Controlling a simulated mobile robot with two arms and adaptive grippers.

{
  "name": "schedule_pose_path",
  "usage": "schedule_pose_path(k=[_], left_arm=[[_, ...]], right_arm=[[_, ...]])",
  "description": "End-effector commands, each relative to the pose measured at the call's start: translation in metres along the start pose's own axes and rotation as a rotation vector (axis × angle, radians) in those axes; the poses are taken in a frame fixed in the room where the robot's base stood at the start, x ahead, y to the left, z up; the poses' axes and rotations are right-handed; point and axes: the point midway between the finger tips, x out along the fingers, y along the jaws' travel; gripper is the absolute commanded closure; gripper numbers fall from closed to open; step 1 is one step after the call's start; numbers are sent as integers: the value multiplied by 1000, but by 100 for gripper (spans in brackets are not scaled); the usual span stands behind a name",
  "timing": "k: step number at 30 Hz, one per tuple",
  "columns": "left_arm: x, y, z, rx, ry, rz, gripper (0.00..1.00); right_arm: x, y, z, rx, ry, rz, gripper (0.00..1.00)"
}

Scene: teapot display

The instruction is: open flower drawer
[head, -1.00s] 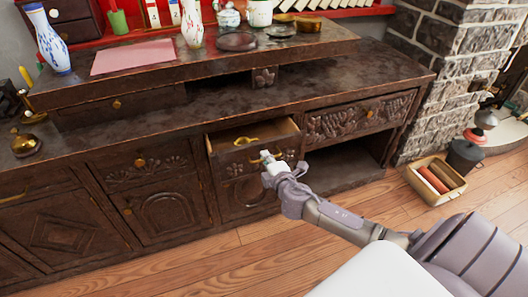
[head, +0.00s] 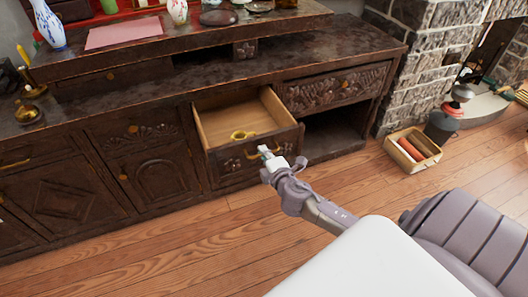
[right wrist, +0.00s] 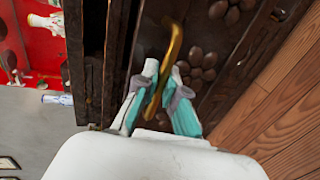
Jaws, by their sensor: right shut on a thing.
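The flower drawer (head: 232,163) in the middle of the dark wooden cabinet is pulled well out. Its pale wooden inside shows, with a small gold-coloured object (head: 242,135) on its floor near the front. My right gripper (head: 268,154) is at the drawer's front. In the right wrist view its teal-padded fingers (right wrist: 160,103) are shut on the curved gold handle (right wrist: 173,52). Carved round petals (right wrist: 205,60) show on the drawer front beside the handle. My left gripper is not in view.
A carved drawer (head: 335,87) to the right is shut, above an open dark recess (head: 335,131). A box with orange rolls (head: 412,150) and a dark bucket (head: 441,128) stand on the floor by the brick pillar. Wooden floor (head: 150,255) before the cabinet is clear.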

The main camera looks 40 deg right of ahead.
Motion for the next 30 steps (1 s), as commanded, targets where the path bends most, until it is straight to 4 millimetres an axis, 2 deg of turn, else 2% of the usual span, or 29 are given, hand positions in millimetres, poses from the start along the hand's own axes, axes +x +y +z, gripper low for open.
schedule_pose_path(k=[8,9,13,23,26,30], left_arm=[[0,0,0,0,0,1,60],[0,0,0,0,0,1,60],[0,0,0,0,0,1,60],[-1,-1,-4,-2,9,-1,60],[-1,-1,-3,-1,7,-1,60],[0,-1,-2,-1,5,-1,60]], right_arm=[[0,0,0,0,0,-1,100],[0,0,0,0,0,-1,86],[0,0,0,0,0,0,66],[-2,0,0,0,1,0,66],[-12,-1,0,1,1,-1,66],[-39,-2,-1,2,2,-4,66]])
